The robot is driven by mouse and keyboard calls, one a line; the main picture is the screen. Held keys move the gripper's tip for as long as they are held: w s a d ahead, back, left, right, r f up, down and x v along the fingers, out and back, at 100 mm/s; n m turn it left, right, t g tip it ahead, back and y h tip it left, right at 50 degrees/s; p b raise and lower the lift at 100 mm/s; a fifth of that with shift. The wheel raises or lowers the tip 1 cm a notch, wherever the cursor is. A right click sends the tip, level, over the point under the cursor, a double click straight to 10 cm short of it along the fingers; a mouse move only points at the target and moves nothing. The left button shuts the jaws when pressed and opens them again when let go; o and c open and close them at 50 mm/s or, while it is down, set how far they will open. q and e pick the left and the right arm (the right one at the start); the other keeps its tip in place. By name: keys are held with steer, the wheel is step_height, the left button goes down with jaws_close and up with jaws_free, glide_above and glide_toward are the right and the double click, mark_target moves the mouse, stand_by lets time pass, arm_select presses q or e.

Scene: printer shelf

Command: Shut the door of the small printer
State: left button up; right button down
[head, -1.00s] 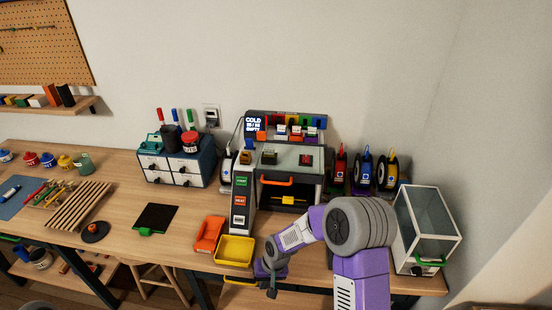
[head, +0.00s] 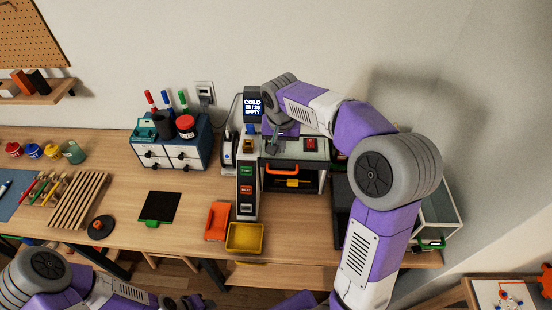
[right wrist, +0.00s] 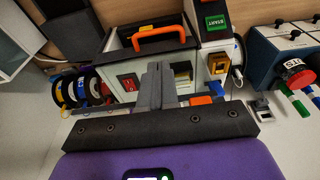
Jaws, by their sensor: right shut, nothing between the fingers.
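The small printer (head: 318,176) stands at the right of the bench. Its orange handle (head: 290,171) runs across the upper front, above a dark front with a yellow part visible behind. In the right wrist view, turned upside down, the handle (right wrist: 158,37) crosses a dark panel. I cannot tell from these views how far its door stands open. My right gripper (head: 281,140) is over the printer's top, behind the handle; its fingers (right wrist: 155,83) are shut and empty. My left arm enters at the lower left, with its fingers not visible.
A yellow tray (head: 245,238) and an orange item (head: 217,221) lie in front. A labelled button column (head: 247,190) stands left of the printer. Spools (right wrist: 88,88) and a glass box (head: 440,215) are to the right. The bench's middle holds a black pad (head: 160,206).

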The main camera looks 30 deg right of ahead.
mark_target(281, 172)
steer(key=f, duration=0.4)
steer(key=w+f, duration=0.1)
steer(key=f, duration=0.3)
steer(key=d+f, duration=0.1)
steer(key=f, duration=0.4)
steer(key=shift+w+d, duration=0.1)
steer(key=shift+w, duration=0.25)
steer(key=shift+r, duration=0.1)
step_height(281, 172, down, 16)
steer(key=b, duration=1.2)
steer(key=shift+r, duration=0.2)
steer(key=shift+s+f, duration=0.1)
steer(key=shift+s, duration=0.1)
steer(key=shift+s+f, duration=0.1)
steer(key=shift+f, duration=0.05)
